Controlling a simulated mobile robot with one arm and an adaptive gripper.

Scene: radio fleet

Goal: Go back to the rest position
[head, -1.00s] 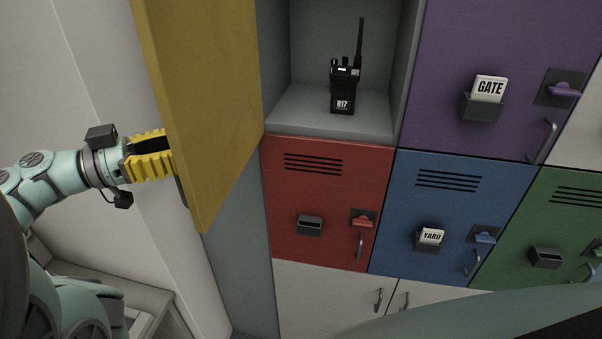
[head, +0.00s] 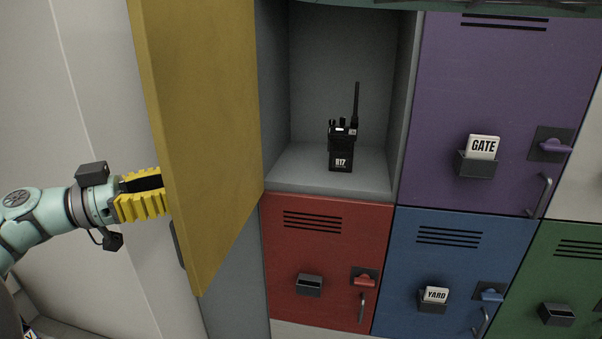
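My gripper (head: 150,197), with yellow ribbed fingers, is at the left of the head view. It is at the outer side of the open yellow door (head: 205,150), and its fingertips are hidden behind the door's edge. A dark gap shows between the fingers near their base. Whether they hold the door's handle cannot be seen. The yellow door stands swung wide open from a grey compartment (head: 280,180).
Shut lockers surround the compartment: red (head: 327,250) below, blue (head: 450,255) below right, purple (head: 500,90) to the right, green (head: 560,270) at the far right. Card holders and handles stick out from them. A pale wall (head: 90,120) is behind my arm.

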